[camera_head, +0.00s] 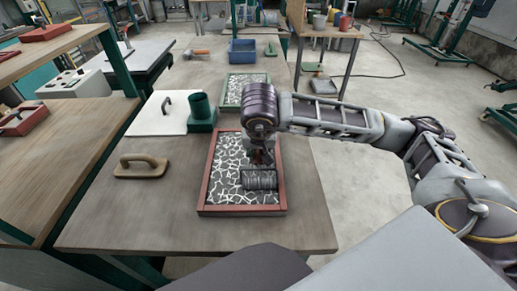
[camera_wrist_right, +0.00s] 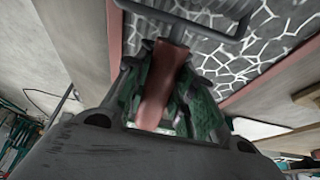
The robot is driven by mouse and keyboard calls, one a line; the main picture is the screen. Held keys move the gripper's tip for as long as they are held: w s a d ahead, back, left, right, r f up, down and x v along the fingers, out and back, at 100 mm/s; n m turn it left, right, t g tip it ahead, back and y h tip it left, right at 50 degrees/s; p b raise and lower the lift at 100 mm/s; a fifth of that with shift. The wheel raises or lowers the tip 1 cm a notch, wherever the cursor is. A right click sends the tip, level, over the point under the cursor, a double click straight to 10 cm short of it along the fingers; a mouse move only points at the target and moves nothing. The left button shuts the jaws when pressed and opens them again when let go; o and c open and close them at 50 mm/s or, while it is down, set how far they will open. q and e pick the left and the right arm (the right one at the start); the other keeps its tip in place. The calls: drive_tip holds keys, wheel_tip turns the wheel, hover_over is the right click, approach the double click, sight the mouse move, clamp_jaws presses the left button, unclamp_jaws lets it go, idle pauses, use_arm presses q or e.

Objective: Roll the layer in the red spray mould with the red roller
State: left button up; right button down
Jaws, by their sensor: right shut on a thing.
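The red spray mould (camera_head: 209,181) is a shallow red-framed tray on the wooden table. Its layer (camera_head: 225,181) is dark with a pale web of fibres. The red roller (camera_head: 259,180) has a grey ribbed drum and frame, low over the right part of the mould; whether it touches the layer I cannot tell. My right gripper (camera_head: 262,152) is above the mould, partly hidden by my wrist. The right wrist view shows its green fingers (camera_wrist_right: 172,100) shut around the roller's red handle (camera_wrist_right: 163,85). My left gripper is not in view.
A brown-handled float (camera_head: 142,167) lies left of the mould. A white board (camera_head: 160,112) with a handle and a dark green pot (camera_head: 201,110) stand behind it. A green-framed mould (camera_head: 232,92) and a blue bin (camera_head: 242,52) are farther back. The table front is clear.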

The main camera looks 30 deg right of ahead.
sight(259, 159)
drive_tip(key=shift+s+a+f+b, duration=0.1)
drive_tip(key=shift+s+a+b, duration=0.2)
drive_tip(key=shift+s, duration=0.45)
drive_tip(key=shift+s+a+b, duration=0.2)
drive_tip(key=shift+s+a, duration=0.2)
drive_tip(key=shift+s, duration=0.3)
drive_tip(key=shift+w, duration=0.15)
drive_tip(key=shift+w+d+b, duration=0.5)
drive_tip(key=shift+w+b, duration=0.1)
drive_tip(key=shift+w, duration=0.25)
drive_tip(key=shift+w+d+b, duration=0.35)
drive_tip(key=shift+w+d, duration=0.05)
drive_tip(key=shift+w, duration=0.45)
drive_tip(key=shift+w, duration=0.15)
drive_tip(key=shift+w+d+b, duration=0.35)
drive_tip(key=shift+w+b, duration=0.1)
drive_tip(key=shift+w, duration=0.15)
drive_tip(key=shift+w+d+b, duration=0.2)
drive_tip(key=shift+w+d, duration=0.05)
drive_tip(key=shift+w, duration=0.3)
drive_tip(key=shift+w+d+b, duration=0.2)
drive_tip(key=shift+w, duration=0.3)
drive_tip(key=shift+w+d, duration=0.1)
